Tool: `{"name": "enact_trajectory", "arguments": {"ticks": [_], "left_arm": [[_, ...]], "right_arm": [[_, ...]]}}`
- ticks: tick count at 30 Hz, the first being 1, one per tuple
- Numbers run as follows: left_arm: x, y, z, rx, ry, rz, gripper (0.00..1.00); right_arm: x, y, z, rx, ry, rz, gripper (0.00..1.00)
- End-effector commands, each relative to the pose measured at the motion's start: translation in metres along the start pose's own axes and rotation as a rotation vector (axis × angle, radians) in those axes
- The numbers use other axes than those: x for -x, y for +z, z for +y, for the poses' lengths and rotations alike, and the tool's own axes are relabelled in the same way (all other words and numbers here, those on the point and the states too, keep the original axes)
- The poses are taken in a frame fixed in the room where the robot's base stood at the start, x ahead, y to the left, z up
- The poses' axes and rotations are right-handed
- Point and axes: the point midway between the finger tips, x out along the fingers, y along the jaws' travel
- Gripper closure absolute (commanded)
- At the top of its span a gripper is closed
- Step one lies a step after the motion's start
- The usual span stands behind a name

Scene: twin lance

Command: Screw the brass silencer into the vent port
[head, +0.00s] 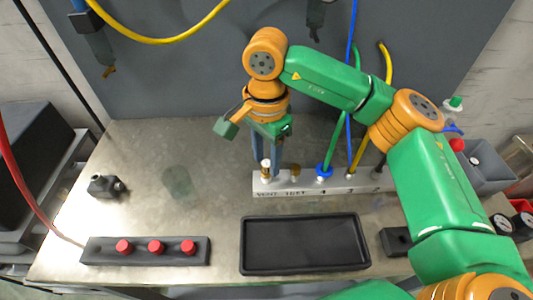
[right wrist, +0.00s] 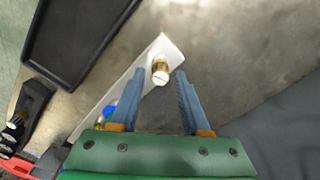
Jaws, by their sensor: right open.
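The brass silencer (head: 266,171) stands upright at the left end of the grey port block (head: 312,187), by the lettering that seems to read VENT. It also shows in the right wrist view, brass with a pale top (right wrist: 160,70). I cannot tell how deep it sits, and the port under it is hidden. My right gripper (head: 267,165) points down over it with its fingers open on either side. In the right wrist view the silencer lies just beyond the gap between the fingertips (right wrist: 158,78), with no contact visible. My left gripper is not in view.
Blue, green and yellow hoses (head: 336,140) rise from the block right of the gripper. A black tray (head: 305,244) and a dark rack with red caps (head: 146,251) lie in front. A small black fitting (head: 107,187) stands left. The bench between is clear.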

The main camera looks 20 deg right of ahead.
Motion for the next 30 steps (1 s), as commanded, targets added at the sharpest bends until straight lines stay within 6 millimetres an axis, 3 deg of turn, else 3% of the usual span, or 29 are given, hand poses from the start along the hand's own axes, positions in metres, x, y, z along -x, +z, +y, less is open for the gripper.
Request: {"name": "enact_trajectory", "arguments": {"ticks": [3,9,16,30], "left_arm": [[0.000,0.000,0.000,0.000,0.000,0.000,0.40],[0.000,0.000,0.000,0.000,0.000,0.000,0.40],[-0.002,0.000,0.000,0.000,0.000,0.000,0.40],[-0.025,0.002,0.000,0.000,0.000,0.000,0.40]], "right_arm": [[0.000,0.000,0.000,-0.002,0.000,0.000,0.54],[0.000,0.000,0.000,-0.004,0.000,0.000,1.00],[-0.001,0.000,0.000,-0.056,0.000,0.000,1.00],[-0.004,-0.001,0.000,-1.446,-0.001,0.000,1.00]]}}
